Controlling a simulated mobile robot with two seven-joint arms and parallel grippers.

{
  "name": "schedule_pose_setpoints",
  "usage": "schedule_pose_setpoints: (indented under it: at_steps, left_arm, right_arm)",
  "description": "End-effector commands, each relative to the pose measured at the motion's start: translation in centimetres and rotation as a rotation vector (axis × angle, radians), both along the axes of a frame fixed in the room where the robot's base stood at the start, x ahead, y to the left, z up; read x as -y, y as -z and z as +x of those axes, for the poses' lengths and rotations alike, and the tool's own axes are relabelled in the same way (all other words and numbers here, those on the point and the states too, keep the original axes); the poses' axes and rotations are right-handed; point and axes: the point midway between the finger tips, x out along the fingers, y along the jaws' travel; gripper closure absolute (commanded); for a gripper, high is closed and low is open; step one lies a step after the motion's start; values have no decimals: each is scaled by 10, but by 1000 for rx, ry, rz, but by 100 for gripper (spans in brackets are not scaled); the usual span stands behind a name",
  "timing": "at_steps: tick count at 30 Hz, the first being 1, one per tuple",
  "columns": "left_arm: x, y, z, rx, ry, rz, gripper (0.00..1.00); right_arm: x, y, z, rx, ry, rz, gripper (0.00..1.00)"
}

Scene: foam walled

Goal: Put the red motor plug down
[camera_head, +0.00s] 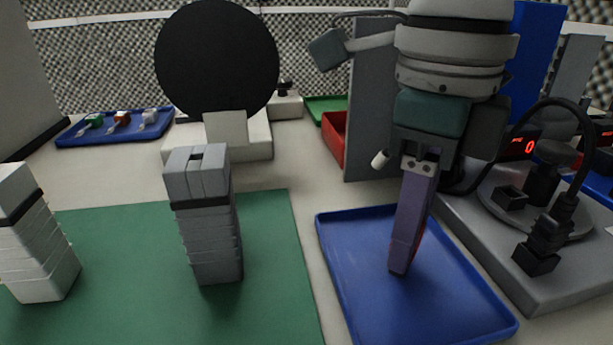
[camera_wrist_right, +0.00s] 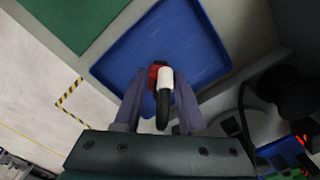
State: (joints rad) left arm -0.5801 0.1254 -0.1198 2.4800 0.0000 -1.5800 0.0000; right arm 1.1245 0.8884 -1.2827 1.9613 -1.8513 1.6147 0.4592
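The red motor plug (camera_wrist_right: 154,76), with a white part and a black cable end, is between the fingertips of my right gripper (camera_wrist_right: 161,74) in the right wrist view. The fingertips appear to touch it on both sides. In the head view my right gripper (camera_head: 402,268) points down over the blue tray (camera_head: 345,285). Only a sliver of red shows beside its purple finger there; the finger hides the rest. The plug is at or just above the tray floor; I cannot tell whether it touches. My left gripper is not in view.
Two banded block stacks (camera_head: 205,240) (camera_head: 35,245) stand on the green mat (camera_head: 275,260), left of the tray. A grey fixture (camera_head: 500,250) with black connectors and a cable is close on the right. A red bin (camera_head: 334,140) and a grey panel (camera_head: 365,110) stand behind.

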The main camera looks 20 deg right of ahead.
Motion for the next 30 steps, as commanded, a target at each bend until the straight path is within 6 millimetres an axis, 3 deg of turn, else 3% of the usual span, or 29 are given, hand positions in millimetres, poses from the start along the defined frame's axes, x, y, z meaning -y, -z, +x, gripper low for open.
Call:
schedule_pose_setpoints:
  at_steps: [5,16,30]
  left_arm:
    - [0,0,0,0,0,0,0]
    - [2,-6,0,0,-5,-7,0]
    - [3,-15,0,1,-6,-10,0]
  right_arm:
    - [0,0,0,0,0,0,38]
    - [0,-9,1,2,0,1,37]
    - [0,-105,1,5,0,2,37]
